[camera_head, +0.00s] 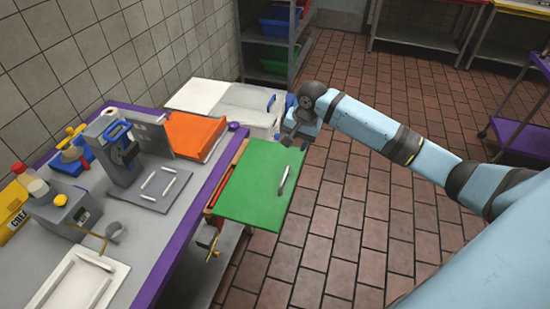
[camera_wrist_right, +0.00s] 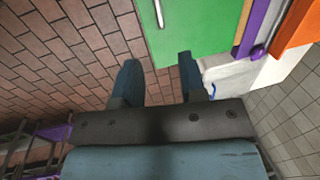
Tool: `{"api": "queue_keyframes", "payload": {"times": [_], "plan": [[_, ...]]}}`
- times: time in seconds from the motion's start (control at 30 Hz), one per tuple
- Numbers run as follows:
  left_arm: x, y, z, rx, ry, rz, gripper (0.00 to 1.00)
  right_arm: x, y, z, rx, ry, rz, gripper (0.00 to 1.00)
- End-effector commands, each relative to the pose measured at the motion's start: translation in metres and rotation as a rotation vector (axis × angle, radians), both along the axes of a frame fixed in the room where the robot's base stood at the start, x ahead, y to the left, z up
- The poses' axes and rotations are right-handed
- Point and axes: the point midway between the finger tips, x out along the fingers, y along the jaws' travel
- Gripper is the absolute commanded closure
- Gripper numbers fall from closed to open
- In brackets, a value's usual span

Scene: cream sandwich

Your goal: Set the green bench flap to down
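The green bench flap (camera_head: 255,190) is raised level with the purple-edged bench, sticking out from its right side over the floor. A thin pale bar handle (camera_head: 285,180) lies on its top near the outer edge. In the right wrist view the flap (camera_wrist_right: 195,28) and its white bar (camera_wrist_right: 159,14) show at the top. My right gripper (camera_head: 297,138) is at the flap's far edge. In the right wrist view its two fingers (camera_wrist_right: 160,80) are apart with nothing between them but floor and the flap's edge beyond. My left gripper is not in view.
The bench (camera_head: 195,208) holds a grey machine (camera_head: 118,150), an orange board (camera_head: 193,135) and a white tray (camera_head: 75,285). A white container (camera_head: 245,105) stands beyond the flap, near my right gripper. Tiled floor (camera_head: 340,230) to the flap's right is clear.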

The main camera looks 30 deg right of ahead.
Motion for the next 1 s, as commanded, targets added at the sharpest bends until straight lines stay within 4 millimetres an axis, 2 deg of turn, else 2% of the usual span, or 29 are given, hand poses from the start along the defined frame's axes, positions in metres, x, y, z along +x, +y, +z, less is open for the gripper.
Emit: {"api": "queue_keyframes", "payload": {"times": [0.17,0.4,0.6,0.8,1.0], "plan": [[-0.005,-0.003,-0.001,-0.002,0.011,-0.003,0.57,0.003,0.004,-0.025,0.002,0.003,0.001,0.62],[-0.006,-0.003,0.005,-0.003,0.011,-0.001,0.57,0.010,0.011,-0.075,0.001,0.001,0.001,0.62],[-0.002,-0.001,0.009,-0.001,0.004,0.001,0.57,0.016,0.015,-0.111,0.001,0.000,0.002,0.62],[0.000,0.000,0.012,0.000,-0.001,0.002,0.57,0.018,0.017,-0.130,0.001,-0.002,0.004,0.62],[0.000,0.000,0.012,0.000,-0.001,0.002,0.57,0.019,0.018,-0.134,0.000,-0.003,0.004,0.62]]}}
